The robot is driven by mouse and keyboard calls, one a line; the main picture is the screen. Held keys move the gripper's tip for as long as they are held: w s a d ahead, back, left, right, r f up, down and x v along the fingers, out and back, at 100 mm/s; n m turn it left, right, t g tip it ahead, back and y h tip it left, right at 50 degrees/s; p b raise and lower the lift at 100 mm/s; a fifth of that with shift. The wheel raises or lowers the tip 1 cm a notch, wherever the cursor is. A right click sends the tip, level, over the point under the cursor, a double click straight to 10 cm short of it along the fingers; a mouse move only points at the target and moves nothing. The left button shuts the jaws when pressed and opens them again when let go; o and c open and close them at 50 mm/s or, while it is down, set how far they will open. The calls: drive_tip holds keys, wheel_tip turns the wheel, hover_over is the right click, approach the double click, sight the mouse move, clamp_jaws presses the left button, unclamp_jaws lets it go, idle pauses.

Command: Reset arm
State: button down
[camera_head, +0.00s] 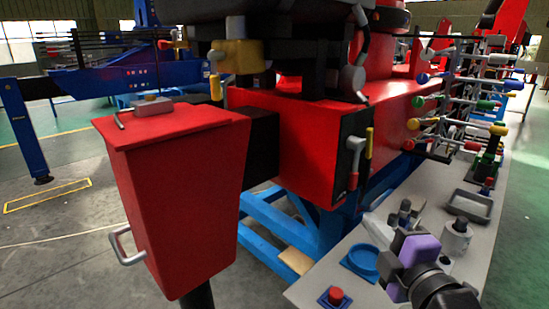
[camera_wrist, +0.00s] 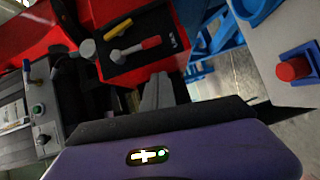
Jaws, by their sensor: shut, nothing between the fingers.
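My gripper (camera_head: 380,228) is at the lower right of the head view, above the grey bench, beyond my purple wrist. In the wrist view its grey fingers (camera_wrist: 158,93) are together with nothing between them. Ahead of it is the red crane body (camera_head: 310,130) with a black lever panel (camera_head: 352,160). The panel carries a yellow-handled lever and a red-handled lever; in the wrist view these are the yellow handle (camera_wrist: 117,22) and the red handle (camera_wrist: 151,42). The gripper appears apart from both. My wrist hides part of the bench.
The grey bench (camera_head: 335,262) holds a red button (camera_head: 336,294), a blue ring-shaped dish (camera_head: 362,262), a white container (camera_head: 456,240) and a grey tray (camera_head: 470,206). A rack of coloured levers (camera_head: 450,105) stands behind. A red bin-like box (camera_head: 180,200) is at left.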

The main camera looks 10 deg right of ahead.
wheel_tip(320, 180, up, 4)
drive_tip(key=s+d+m+t+h, duration=0.1)
drive_tip(key=d+m+t, duration=0.1)
drive_tip(key=m, duration=0.4)
drive_tip(key=s+a+f+m+g, duration=0.15)
drive_tip(key=s+f+m, duration=0.25)
drive_tip(key=s+f, duration=0.6)
drive_tip(key=s+a+f+m+g, duration=0.1)
drive_tip(key=s+a+f+m, duration=0.3)
drive_tip(key=s, duration=1)
drive_tip(key=s+a+f+m+g, duration=0.1)
drive_tip(key=s+f+m+g, duration=0.15)
drive_tip(key=s+f, duration=0.85)
wheel_tip(320, 180, up, 15)
drive_tip(key=s+p, duration=0.2)
drive_tip(key=p, duration=1.1)
drive_tip(key=shift+s+a+r+m, duration=0.2)
drive_tip(key=shift+a+m, duration=0.05)
drive_tip(key=shift+m, duration=0.1)
drive_tip(key=shift+t, duration=0.3)
